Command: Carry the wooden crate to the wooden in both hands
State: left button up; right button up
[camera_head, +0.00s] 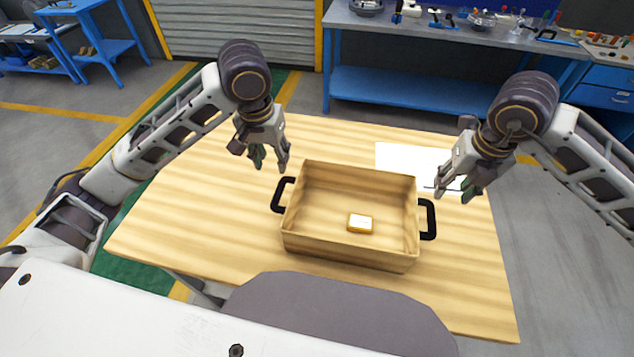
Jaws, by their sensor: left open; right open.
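The wooden crate (345,254) stands upright on the wooden table (190,222), near the middle. It has a black handle on its left side (279,194) and another on its right side (431,219). A small yellow-edged block with a pale top (360,223) lies inside on the crate's floor. My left gripper (270,163) is open and empty, above and behind the left handle, apart from it. My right gripper (454,193) is open and empty, up and to the right of the right handle, with a gap between them.
A white sheet (405,158) lies on the table behind the crate, partly hidden by my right gripper. The table's left part is clear. Beyond it stand a blue workbench (400,88) with tools, a grey shutter (240,35) and a blue cart (100,47).

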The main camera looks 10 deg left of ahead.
pick_arm(q)
notch_tip(320, 180, up, 9)
jog(key=p, duration=0.8)
jog(key=shift+r+p, duration=0.15)
jog(key=shift+p, duration=0.25)
pick_arm(e)
notch_tip(320, 180, up, 9)
jog(key=shift+r, duration=0.15)
pick_arm(q)
jog(key=shift+r, duration=0.25)
pick_arm(e)
jog(key=shift+r, duration=0.25)
pick_arm(q)
jog(key=shift+a, duration=0.1)
pick_arm(e)
jog(key=shift+a, duration=0.1)
